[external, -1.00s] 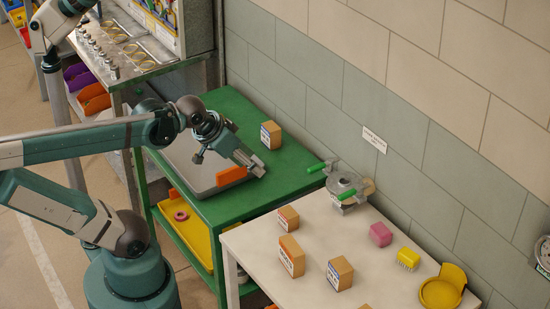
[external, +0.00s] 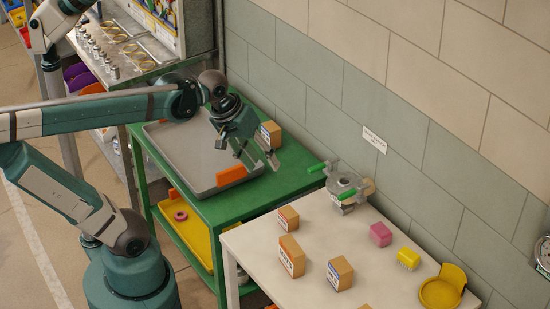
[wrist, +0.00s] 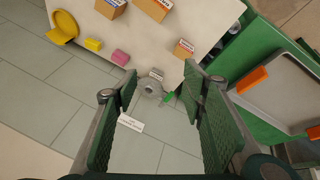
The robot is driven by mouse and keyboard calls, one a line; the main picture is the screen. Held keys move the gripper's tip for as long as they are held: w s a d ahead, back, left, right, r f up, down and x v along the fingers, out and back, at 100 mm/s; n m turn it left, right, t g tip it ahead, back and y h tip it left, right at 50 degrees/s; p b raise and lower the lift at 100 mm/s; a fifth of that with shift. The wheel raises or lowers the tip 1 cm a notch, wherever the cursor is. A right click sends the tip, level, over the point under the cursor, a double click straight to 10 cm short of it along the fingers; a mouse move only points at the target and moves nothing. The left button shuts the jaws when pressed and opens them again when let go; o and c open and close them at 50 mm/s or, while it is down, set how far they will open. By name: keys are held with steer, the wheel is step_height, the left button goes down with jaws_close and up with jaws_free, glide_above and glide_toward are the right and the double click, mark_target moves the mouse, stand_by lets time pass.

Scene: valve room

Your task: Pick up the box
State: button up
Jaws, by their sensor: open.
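A small brown box with a blue-and-white label (external: 271,133) stands upright on the green table near the wall. Similar boxes stand on the white table: a small one (external: 288,217), a taller one (external: 292,256) and another (external: 340,274). My gripper (external: 264,162) is open and empty above the green table, in front of its box in the external view and overlapping its lower edge; I cannot tell the gap. In the wrist view my gripper's spread fingers (wrist: 163,88) have nothing between them, and the small white-table box (wrist: 184,48) lies beyond. The green-table box does not show there.
A grey tray (external: 202,189) with an orange block (external: 232,175) sits on the green table (external: 296,183). The white table holds a valve with green handles (external: 346,188), a pink block (external: 381,234), a yellow brush-like block (external: 408,258) and a yellow dish (external: 441,292).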

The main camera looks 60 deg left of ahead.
steer(key=w+d+n+g+h, duration=0.3)
steer(key=d+n+g, duration=0.1)
steer(key=d+n, duration=0.45)
steer(key=n+g+p, duration=0.1)
steer(key=n, duration=0.2)
glide_toward(293, 246)
steer(key=x, duration=0.8)
steer(key=shift+w+f, duration=0.1)
steer(key=shift+f, duration=0.15)
steer(key=shift+b+x, duration=0.35)
steer(key=shift+x, duration=0.95)
steer(key=shift+s+b+x, duration=0.15)
steer(key=shift+b+x, duration=0.4)
steer(key=shift+x, duration=0.75)
steer(key=shift+s+b+x, duration=0.1)
steer(key=shift+b+x, duration=0.4)
steer(key=shift+x, duration=0.8)
steer(key=shift+a+f, duration=0.1)
steer(key=shift+f, duration=0.05)
